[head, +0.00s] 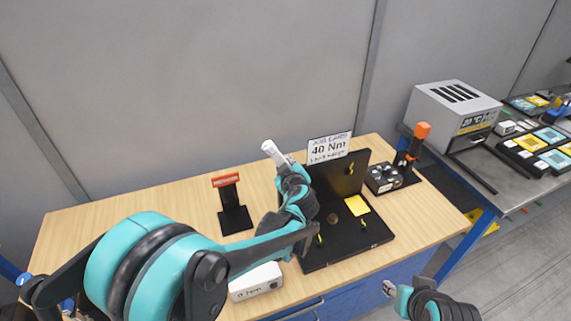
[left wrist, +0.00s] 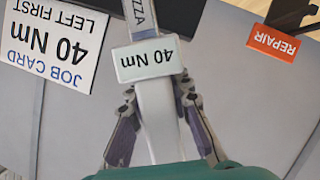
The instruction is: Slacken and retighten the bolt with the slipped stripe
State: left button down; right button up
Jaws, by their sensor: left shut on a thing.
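My left gripper (head: 290,178) is shut on a pale grey tool (head: 273,152) and holds it up in front of the black fixture's left side. In the left wrist view the tool (left wrist: 158,120) runs between the fingers and carries a white "40 Nm" label (left wrist: 150,60). The black fixture (head: 322,262) has an upright back plate with a yellow mark (head: 350,168), a yellow patch (head: 357,205) and small yellow marks on its base. Which stripe has slipped is too small to tell; my arm hides part of the fixture. My right gripper (head: 390,288) is at the lower right, its jaws unclear.
A job card (head: 330,148) reads "40 Nm", "left first" in the wrist view. A red "REPAIR" sign (left wrist: 273,42) is on a black stand (head: 235,217). A white box (head: 256,282) lies in front. An orange-topped holder (head: 421,131) and dark tray (head: 370,180) stand right.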

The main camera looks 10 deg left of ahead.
pick_arm(q)
jog(key=shift+w+d+r+m+g+y+p, duration=0.2)
jog(key=shift+w+d+r+m, duration=0.2)
jog(key=shift+d, duration=0.15)
jog(key=shift+w+d+r+m+g+y+p, duration=0.1)
jog(key=shift+w+d+r+m+g+p, duration=0.2)
jog(key=shift+d, duration=0.25)
dwell(1.3)
jog(key=shift+w+d+r+m+y, duration=0.2)
jog(key=shift+w+d+m+y, duration=0.2)
jog(key=shift+w+d+m, duration=0.4)
dwell(1.3)
jog(key=shift+s+d, duration=0.25)
jog(key=shift+s, duration=0.05)
jog(key=shift+s+d, duration=0.6)
jog(key=shift+s, duration=0.25)
jog(key=shift+s+d, duration=0.55)
jog(key=shift+s, duration=0.3)
